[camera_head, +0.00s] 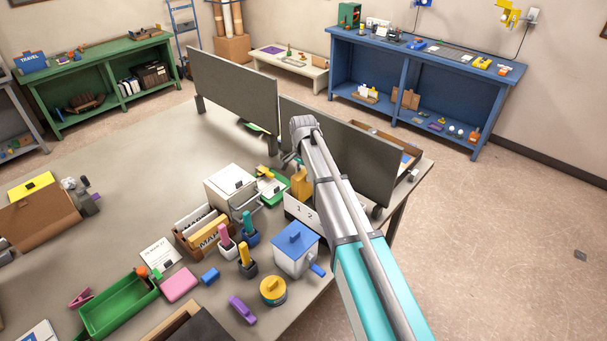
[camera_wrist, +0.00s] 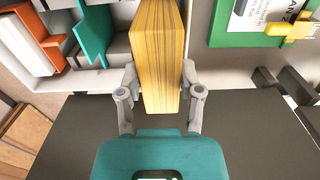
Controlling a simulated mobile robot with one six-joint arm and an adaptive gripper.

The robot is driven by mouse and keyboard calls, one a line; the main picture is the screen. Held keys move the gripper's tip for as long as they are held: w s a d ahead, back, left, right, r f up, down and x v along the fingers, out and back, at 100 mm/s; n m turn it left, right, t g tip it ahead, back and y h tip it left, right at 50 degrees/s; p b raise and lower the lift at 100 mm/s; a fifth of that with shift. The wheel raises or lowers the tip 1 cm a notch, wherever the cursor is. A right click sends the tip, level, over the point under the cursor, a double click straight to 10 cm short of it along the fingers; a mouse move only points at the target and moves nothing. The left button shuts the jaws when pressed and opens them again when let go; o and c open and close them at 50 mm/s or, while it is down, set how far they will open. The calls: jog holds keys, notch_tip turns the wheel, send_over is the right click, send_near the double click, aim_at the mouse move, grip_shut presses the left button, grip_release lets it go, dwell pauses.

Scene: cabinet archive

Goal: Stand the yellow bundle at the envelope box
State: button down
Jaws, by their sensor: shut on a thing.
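A yellow bundle (camera_wrist: 158,55), a thick block of layered sheets, stands between the fingers of my gripper (camera_wrist: 160,82) in the wrist view. The fingers are shut on its two sides. In the head view the yellow bundle (camera_head: 300,183) shows beside my arm, at the back of a white holder marked 1 and 2 (camera_head: 301,210). My arm hides part of it and most of the gripper. I cannot tell whether its base touches anything. A brown box of upright envelopes (camera_head: 190,243), with a lettered front card, stands to its left on the table.
A grey divider panel (camera_head: 362,158) stands close behind the bundle. A white drawer unit (camera_head: 232,188), a green board (camera_head: 276,190) and a blue-lidded box (camera_head: 296,246) crowd around. The wrist view shows teal (camera_wrist: 92,35) and orange pieces nearby. The table's left back is clear.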

jog(key=shift+f+b, duration=1.3)
jog(key=shift+f, duration=0.25)
jog(key=shift+c, duration=0.8)
grip_release()
jog(key=shift+c, duration=0.9)
jog(key=shift+r, duration=0.1)
jog(key=shift+r+p, duration=3.45)
jog(key=shift+p, duration=0.1)
